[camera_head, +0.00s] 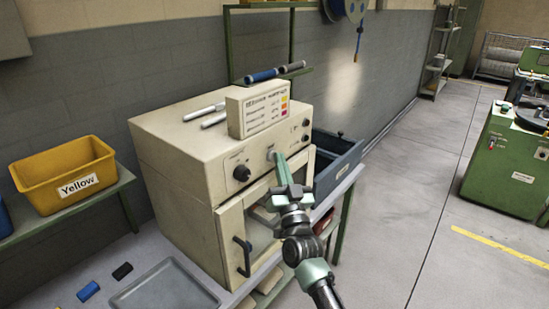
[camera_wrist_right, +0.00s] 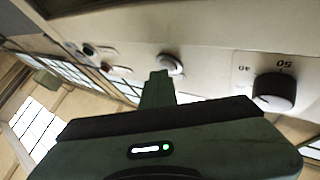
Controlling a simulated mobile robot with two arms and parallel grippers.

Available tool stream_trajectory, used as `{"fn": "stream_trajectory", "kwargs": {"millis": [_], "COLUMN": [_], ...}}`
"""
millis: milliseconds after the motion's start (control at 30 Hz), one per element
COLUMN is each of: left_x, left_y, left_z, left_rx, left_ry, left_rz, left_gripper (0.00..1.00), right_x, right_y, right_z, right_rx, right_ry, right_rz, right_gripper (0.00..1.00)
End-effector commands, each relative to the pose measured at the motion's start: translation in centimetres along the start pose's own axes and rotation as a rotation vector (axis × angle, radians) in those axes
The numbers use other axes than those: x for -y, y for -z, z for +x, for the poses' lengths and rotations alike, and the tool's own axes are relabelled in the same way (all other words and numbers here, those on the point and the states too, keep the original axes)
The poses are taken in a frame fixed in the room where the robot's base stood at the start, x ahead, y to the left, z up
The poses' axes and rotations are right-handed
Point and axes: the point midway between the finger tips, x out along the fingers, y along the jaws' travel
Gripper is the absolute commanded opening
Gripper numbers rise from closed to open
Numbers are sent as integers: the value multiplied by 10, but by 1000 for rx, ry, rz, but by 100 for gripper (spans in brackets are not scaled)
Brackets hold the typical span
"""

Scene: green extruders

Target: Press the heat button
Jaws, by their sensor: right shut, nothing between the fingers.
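A beige oven-like machine (camera_head: 180,165) stands on the bench, with controls on its front panel. A round light-coloured button (camera_head: 271,154) sits in the middle of the panel; it also shows in the right wrist view (camera_wrist_right: 170,64). Its label is too small to read. My right gripper (camera_head: 279,158) is shut and empty, its fingertips (camera_wrist_right: 159,76) pointing at this button and very close to it. I cannot tell whether they touch. A black dial (camera_head: 242,173) is left of the button in the head view and right of it in the wrist view (camera_wrist_right: 273,92). My left gripper is not in view.
A display box (camera_head: 258,108) stands on the machine's top. Smaller dark controls (camera_head: 305,123) are at the panel's right. The door handle (camera_head: 242,256) sticks out below. A blue-grey bin (camera_head: 335,158) is right of the machine; a yellow bin (camera_head: 70,175) is left.

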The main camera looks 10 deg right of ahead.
Motion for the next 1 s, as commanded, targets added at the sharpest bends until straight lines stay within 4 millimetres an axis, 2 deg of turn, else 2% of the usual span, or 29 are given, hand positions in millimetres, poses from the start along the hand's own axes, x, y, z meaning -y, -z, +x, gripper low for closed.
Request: {"fn": "stream_trajectory", "kwargs": {"millis": [367, 867, 1000], "left_x": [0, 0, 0], "left_y": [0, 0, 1], "left_z": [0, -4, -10], "left_rx": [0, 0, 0], "left_ry": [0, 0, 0], "left_rz": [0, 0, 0], "left_gripper": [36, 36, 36], "right_x": [1, -3, -8], "right_y": [0, 3, 9], "right_z": [2, -5, -10], "right_rx": [0, 1, 0], "right_ry": [1, 0, -1], "right_rz": [0, 0, -2], "right_gripper": [0, 0, 0]}}
